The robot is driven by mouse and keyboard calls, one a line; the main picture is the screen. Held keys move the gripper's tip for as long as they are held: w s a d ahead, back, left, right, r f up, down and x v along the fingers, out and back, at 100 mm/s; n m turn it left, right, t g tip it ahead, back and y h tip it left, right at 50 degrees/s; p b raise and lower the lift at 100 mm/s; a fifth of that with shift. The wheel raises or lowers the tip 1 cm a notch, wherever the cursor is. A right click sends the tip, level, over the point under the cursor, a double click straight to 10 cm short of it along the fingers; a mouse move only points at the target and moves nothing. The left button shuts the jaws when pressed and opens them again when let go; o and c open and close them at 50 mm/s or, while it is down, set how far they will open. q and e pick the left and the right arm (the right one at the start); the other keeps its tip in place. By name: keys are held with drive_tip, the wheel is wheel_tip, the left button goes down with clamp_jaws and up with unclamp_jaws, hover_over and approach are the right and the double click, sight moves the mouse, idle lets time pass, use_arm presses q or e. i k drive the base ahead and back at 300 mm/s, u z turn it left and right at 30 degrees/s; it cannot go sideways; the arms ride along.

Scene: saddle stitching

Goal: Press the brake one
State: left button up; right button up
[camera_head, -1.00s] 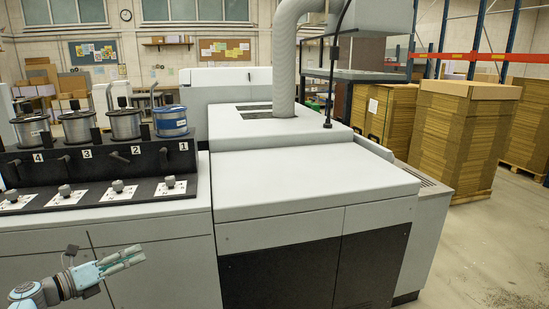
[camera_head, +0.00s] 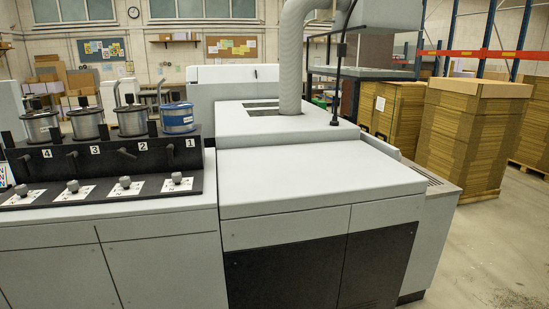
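The black spool panel (camera_head: 105,157) on the grey machine stands at the left. Its numbered station labelled 1 (camera_head: 190,143) is the rightmost, under the blue spool (camera_head: 177,117). A small dark lever (camera_head: 168,153) sticks out of the panel just left of that label; its exact position is too small to tell. A round grey knob (camera_head: 177,178) with a white scale plate sits below it on the ledge. Neither of my grippers is in view, and nothing touches the panel.
Further stations with grey spools (camera_head: 86,122), levers and knobs run to the left. The broad white machine cover (camera_head: 310,175) is clear. A grey duct (camera_head: 293,60) rises behind it. Stacked cardboard (camera_head: 470,140) stands at the right beside open floor.

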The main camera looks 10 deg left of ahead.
sight(170, 149)
drive_tip(key=u, duration=0.85)
drive_tip(key=i, duration=0.7)
drive_tip(key=z, duration=0.85)
